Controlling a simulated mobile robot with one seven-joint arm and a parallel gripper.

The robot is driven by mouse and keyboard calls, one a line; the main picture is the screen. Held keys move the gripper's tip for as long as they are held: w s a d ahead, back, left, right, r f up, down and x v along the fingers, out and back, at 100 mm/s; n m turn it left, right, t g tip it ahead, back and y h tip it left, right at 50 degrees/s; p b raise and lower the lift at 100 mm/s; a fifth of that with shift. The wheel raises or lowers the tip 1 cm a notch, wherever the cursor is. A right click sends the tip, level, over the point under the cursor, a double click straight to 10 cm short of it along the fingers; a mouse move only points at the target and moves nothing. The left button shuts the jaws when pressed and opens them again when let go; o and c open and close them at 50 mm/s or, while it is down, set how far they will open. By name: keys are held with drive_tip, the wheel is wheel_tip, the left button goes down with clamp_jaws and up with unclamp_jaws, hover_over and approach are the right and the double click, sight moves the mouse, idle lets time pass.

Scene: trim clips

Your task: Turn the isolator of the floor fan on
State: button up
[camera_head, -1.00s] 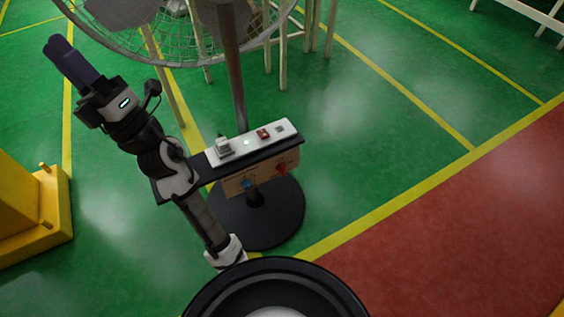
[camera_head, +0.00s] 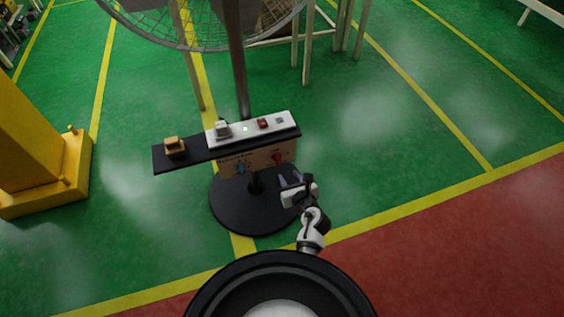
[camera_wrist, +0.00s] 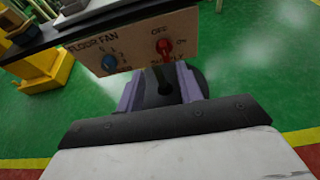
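The floor fan's control panel (camera_head: 258,157) faces me under a dark shelf, and it reads "FLOOR FAN" in the wrist view (camera_wrist: 132,52). Its red isolator (camera_head: 277,158) is on the right side; in the wrist view the isolator handle (camera_wrist: 164,47) looks roughly upright, with "OFF" above and "ON" to its right. A blue knob (camera_head: 240,168) is on the left, also in the wrist view (camera_wrist: 109,62). My gripper (camera_head: 290,178) is just below and in front of the isolator. Its purple fingers (camera_wrist: 160,70) are open, apart and empty, not visibly touching it.
The fan's pole (camera_head: 236,70) and round base (camera_head: 230,212) stand behind and below. A yellow structure (camera_head: 45,165) stands left. The green floor to the right is clear.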

sight(279, 161)
drive_tip(key=x, duration=0.9)
drive_tip(key=f+b+x, duration=0.1)
drive_tip(key=x, duration=0.3)
drive_tip(key=shift+w+d+f, duration=0.1)
drive_tip(key=shift+d+f, duration=0.1)
drive_tip(key=shift+d, duration=0.05)
drive_tip(key=c, duration=0.6)
